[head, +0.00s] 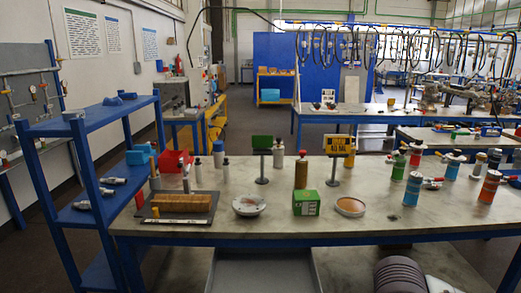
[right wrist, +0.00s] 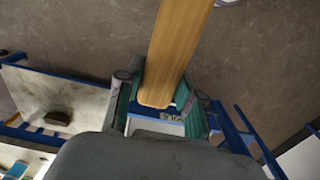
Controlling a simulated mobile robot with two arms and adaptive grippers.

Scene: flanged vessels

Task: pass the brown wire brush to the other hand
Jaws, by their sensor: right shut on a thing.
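In the right wrist view, my right gripper (right wrist: 168,96) is shut on a long flat orange-brown wooden piece (right wrist: 180,45), which I take to be the brown wire brush. Its rounded end lies between the green-grey finger pads, and the rest runs up out of the top of the picture. No bristles show. The brush and both grippers are out of the head view. My left gripper is in neither view.
A workbench (head: 270,226) spans the head view with a brown block (head: 182,203), dishes (head: 249,206), a green box (head: 306,203) and several bottles (head: 412,188). A blue shelf (head: 85,128) stands at left. The wrist view shows bare floor (right wrist: 90,35).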

